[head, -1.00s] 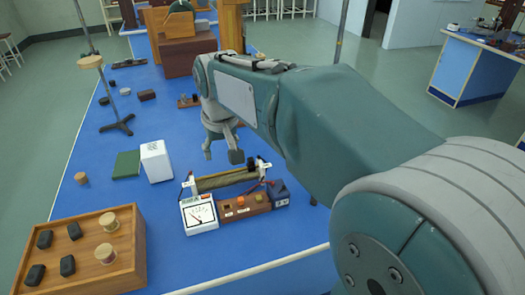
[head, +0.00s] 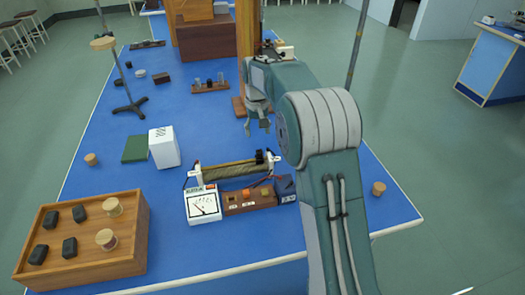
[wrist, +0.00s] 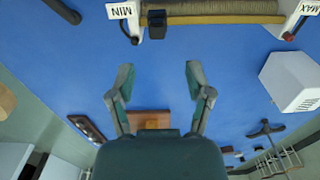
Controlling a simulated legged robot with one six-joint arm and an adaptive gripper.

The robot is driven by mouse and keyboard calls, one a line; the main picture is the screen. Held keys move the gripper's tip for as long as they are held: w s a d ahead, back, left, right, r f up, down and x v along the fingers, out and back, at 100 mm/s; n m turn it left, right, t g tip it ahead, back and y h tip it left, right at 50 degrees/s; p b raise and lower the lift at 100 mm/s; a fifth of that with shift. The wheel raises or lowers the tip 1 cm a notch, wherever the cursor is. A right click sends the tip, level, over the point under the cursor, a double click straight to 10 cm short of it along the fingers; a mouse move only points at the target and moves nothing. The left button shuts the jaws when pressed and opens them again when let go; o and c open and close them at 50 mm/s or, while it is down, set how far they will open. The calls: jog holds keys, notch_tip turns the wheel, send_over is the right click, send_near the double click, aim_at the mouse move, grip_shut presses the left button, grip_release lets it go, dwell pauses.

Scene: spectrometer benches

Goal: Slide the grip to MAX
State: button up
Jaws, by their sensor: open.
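The slide rheostat (head: 230,171) lies across the blue bench behind the meter, a tan wound tube between white end posts. Its black grip (head: 262,157) sits near the right end in the head view. In the wrist view the grip (wrist: 157,23) is close to the end marked MIN (wrist: 120,11), and the end marked MAX (wrist: 308,9) is at the far right. My gripper (head: 258,126) is above the bench behind the rheostat, and its fingers (wrist: 159,68) are spread in the wrist view, empty and apart from the grip.
A white dial meter (head: 202,206), a wooden switch base (head: 248,206) and a dark blue block (head: 285,189) stand in front of the rheostat. A white box (head: 164,148) is to its left. A wooden tray (head: 80,262) fills the near left. Open bench lies behind the rheostat.

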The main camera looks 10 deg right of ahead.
aim_at(259, 151)
jog(key=f, duration=0.8)
jog(key=shift+d+f, duration=0.2)
jog(key=shift+d, duration=0.15)
jog(key=shift+a+f, duration=0.1)
jog(key=shift+f, duration=0.2)
jog(key=shift+a, duration=0.1)
jog(key=shift+a, duration=0.1)
grip_shut()
